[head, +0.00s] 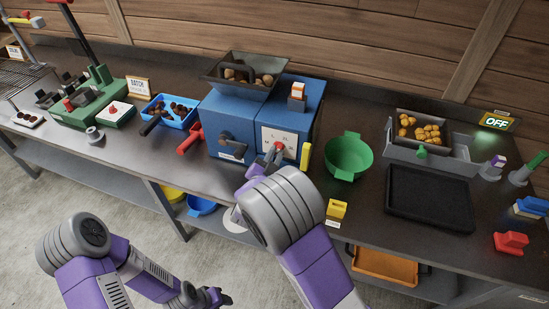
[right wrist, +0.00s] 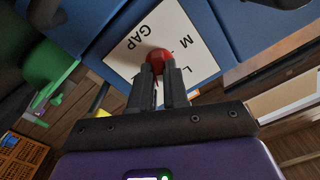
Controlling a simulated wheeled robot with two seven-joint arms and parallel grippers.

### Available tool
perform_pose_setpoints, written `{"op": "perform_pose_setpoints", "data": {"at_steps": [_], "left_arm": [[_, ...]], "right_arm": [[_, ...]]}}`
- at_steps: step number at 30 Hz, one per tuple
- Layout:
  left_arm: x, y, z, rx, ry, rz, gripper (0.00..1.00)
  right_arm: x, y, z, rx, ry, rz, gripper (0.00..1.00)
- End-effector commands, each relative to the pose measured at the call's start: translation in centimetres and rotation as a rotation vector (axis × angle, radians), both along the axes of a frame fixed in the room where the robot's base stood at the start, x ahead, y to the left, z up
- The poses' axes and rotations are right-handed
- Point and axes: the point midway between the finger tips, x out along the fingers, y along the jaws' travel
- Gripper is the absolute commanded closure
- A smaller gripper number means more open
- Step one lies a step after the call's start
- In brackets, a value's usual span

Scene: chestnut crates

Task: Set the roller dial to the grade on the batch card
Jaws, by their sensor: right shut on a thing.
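The blue roller machine (head: 232,115) stands at the back of the bench. Its white dial plate (head: 291,136) faces me, and in the right wrist view the plate (right wrist: 197,52) shows "GAP", "M" and "L". My right gripper (head: 275,154) is shut on the red dial knob (head: 280,147), which also shows between the fingertips (right wrist: 158,72) in the right wrist view. The fingers hide part of the plate and which letter the knob points at. The batch card (head: 138,86) stands at the back left; its grade is too small to read. My left gripper (head: 219,297) hangs low before the bench, its jaws unclear.
A hopper of chestnuts (head: 242,74) tops the machine. A red crank handle (head: 190,138) and blue tray (head: 171,111) are left of it. A green bowl (head: 348,155), yellow block (head: 337,209) and black tray (head: 430,198) are to the right. An "OFF" sign (head: 496,121) is lit.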

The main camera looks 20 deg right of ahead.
Motion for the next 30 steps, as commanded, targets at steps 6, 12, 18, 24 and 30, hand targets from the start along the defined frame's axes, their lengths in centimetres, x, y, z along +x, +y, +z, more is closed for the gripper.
{"op": "perform_pose_setpoints", "data": {"at_steps": [6,12,18,24,30], "left_arm": [[0.00,0.00,-0.18,0.000,0.000,0.000,0.57],[0.00,0.00,-0.17,0.000,0.000,0.000,0.57],[0.00,0.00,-0.17,0.000,0.000,0.000,0.57],[0.00,0.00,-0.17,0.000,0.000,0.000,0.57],[0.01,0.01,-0.08,0.000,0.000,0.000,0.57]], "right_arm": [[-0.04,0.05,-0.14,0.014,-0.005,0.001,1.00],[-0.04,0.06,-0.13,0.013,-0.003,0.002,1.00],[-0.04,0.05,-0.12,0.013,-0.004,0.001,0.68],[-0.01,0.03,-0.06,0.012,-0.006,0.001,0.60],[-0.36,0.31,-0.02,0.012,-0.006,0.002,0.60]]}}
